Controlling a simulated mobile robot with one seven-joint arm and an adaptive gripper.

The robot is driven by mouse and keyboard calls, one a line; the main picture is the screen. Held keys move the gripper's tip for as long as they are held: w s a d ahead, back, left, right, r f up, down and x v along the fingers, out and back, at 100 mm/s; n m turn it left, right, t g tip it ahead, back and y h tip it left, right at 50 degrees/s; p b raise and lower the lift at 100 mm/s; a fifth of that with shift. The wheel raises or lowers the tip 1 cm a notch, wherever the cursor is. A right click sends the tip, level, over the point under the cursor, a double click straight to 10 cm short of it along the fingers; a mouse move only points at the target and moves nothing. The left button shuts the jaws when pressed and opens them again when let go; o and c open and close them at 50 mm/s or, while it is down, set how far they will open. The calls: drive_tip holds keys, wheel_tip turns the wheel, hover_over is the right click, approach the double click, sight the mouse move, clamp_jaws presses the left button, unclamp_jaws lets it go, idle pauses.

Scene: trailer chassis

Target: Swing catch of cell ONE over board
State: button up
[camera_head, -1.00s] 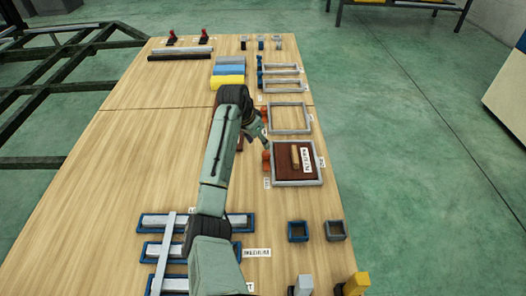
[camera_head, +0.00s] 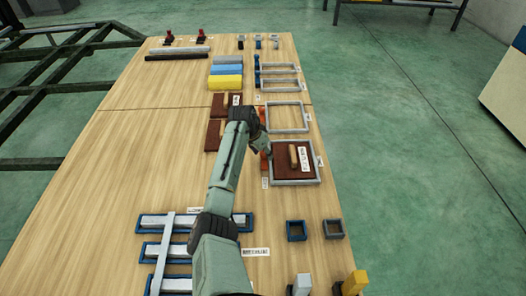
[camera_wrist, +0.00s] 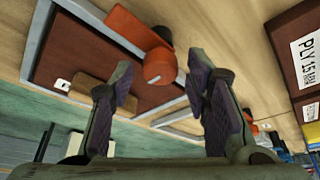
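A brown board (camera_head: 284,160) with a light handle and a white label lies inside a grey square frame (camera_head: 294,183). An orange catch (camera_head: 263,166) stands at the frame's left side, partly hidden by my gripper. My gripper (camera_head: 265,149) is close above the catch. In the wrist view the orange catch (camera_wrist: 138,32) has a round knob end and shows beyond and between my spread fingers (camera_wrist: 162,88). The fingers look open and empty. The board (camera_wrist: 75,60) and frame show behind the catch. I cannot tell whether they touch the catch, and the cell labels are too small to read.
An empty grey frame (camera_head: 305,122) is just beyond, with an orange catch (camera_head: 263,114) at its left. Two brown boards (camera_head: 213,135) lie left of my arm. Blue and grey small square frames (camera_head: 297,238) stand nearer. The wooden table (camera_head: 140,150) is clear at left.

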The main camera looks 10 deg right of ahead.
clamp_jaws()
idle(0.3)
drive_tip(key=shift+p, duration=0.35)
drive_tip(key=n+p, duration=0.2)
drive_tip(key=p, duration=0.1)
drive_tip(key=shift+s+d+r+n+t+y, duration=0.2)
drive_tip(key=shift+n+t+y, duration=0.1)
drive_tip(key=shift+n+y, duration=0.1)
drive_tip(key=n+t+y+p, duration=0.1)
drive_tip(key=n+p, duration=0.2)
drive_tip(key=n, duration=0.1)
drive_tip(key=shift+f+n, duration=0.1)
drive_tip(key=shift+n, duration=0.2)
drive_tip(key=n+y, duration=0.1)
drive_tip(key=n, duration=0.1)
drive_tip(key=n+y, duration=0.1)
drive_tip(key=n, duration=0.2)
drive_tip(key=shift+w+d+f+y+p, duration=0.1)
drive_tip(key=shift+d+f+y+p, duration=0.1)
drive_tip(key=shift+y+p, duration=0.1)
drive_tip(key=n+y+b, duration=0.1)
drive_tip(key=n, duration=0.3)
drive_tip(key=shift+b, duration=0.3)
drive_tip(key=shift+r+n+y+b, duration=0.1)
drive_tip(key=shift+n+y+b, duration=0.25)
drive_tip(key=shift+n+y, duration=0.25)
